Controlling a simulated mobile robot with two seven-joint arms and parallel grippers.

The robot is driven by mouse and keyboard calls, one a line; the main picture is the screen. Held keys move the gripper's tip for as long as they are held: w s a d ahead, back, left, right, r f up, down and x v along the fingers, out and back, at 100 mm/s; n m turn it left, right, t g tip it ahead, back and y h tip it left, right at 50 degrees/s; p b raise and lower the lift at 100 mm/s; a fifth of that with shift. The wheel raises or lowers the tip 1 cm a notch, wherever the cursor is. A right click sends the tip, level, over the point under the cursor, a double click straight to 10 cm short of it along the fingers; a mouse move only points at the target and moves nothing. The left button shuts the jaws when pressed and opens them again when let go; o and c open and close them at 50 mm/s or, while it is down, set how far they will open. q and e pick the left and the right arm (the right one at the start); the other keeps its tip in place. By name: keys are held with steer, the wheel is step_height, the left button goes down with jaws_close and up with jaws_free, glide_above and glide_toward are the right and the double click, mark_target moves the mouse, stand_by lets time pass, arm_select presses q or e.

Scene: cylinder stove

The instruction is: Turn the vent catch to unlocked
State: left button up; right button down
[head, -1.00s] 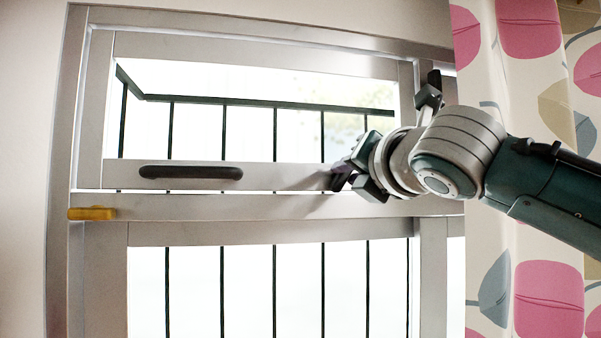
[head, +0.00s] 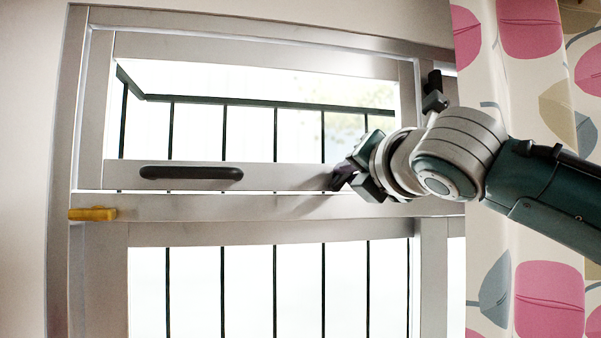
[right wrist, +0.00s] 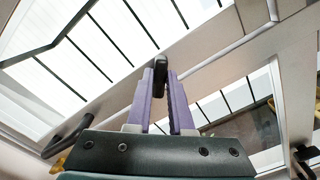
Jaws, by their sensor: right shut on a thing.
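The vent is the upper sash of a grey window, with a black bar handle (head: 191,172) on its lower rail at the left. My right gripper (head: 344,175) is at the right end of that rail. In the right wrist view, its purple fingers (right wrist: 161,92) are shut on a small black catch (right wrist: 160,64), whose top shows between and above the fingertips. The gripper hides the catch in the head view, and I cannot tell which way it is turned. My left gripper is not in view.
A yellow latch (head: 92,214) sits on the frame at the lower left. A patterned curtain (head: 540,300) hangs at the right, behind my right arm. Dark railings show through the glass. The space before the left half of the window is clear.

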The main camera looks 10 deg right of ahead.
steer(key=m, duration=0.4)
steer(key=shift+d+f, duration=0.1)
steer(key=m, duration=0.5)
steer(key=shift+f+m, duration=0.1)
steer(key=shift+m, duration=0.3)
steer(key=c, duration=0.8)
jaws_free()
